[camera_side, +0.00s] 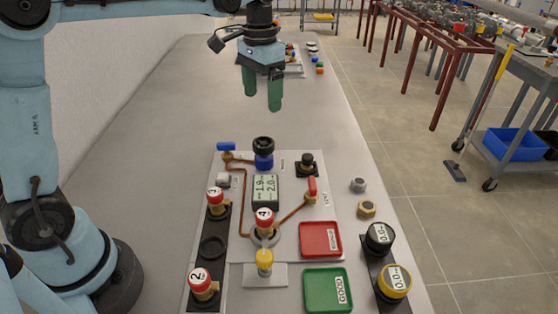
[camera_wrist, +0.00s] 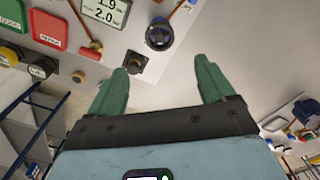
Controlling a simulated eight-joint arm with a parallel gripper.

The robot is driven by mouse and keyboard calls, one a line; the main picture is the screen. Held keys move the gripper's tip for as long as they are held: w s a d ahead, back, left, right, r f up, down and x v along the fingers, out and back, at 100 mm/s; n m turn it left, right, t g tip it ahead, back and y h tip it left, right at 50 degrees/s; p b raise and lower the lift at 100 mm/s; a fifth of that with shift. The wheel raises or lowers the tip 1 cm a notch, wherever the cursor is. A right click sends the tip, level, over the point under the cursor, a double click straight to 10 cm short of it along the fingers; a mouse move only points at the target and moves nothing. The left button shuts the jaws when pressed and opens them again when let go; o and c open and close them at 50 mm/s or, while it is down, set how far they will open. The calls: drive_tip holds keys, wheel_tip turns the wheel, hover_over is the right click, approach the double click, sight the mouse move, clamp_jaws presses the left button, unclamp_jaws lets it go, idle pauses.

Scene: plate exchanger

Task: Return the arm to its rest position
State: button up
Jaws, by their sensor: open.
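My gripper (camera_side: 261,100), with two green fingers, hangs above the bench behind the plumbing panel (camera_side: 324,200). Its fingers are apart and nothing is between them; the wrist view (camera_wrist: 160,70) also shows them spread and empty. The black and blue knob (camera_side: 263,152) on the panel stands below and in front of the fingertips, apart from them. My arm reaches in from the upper left.
Red-and-white numbered parts (camera_side: 264,220) stand on and beside the panel, around a display (camera_side: 265,189). A red tray (camera_side: 320,238), a green tray (camera_side: 327,290) and two gauges (camera_side: 379,237) (camera_side: 394,281) are at front right. The bench's left side (camera_side: 150,130) is clear.

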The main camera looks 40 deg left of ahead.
drive_tip(key=shift+s+r, duration=0.1)
drive_tip(key=shift+s, duration=0.05)
drive_tip(key=s+d+f+t, duration=0.1)
drive_tip(key=s+f+t, duration=0.1)
drive_tip(key=s, duration=0.5)
drive_tip(key=s+d+f+n+t, duration=0.1)
drive_tip(key=s+f+t, duration=0.1)
drive_tip(key=s+t, duration=0.3)
drive_tip(key=shift+s+d+n, duration=0.25)
drive_tip(key=shift+s+n, duration=0.05)
drive_tip(key=shift+s, duration=0.95)
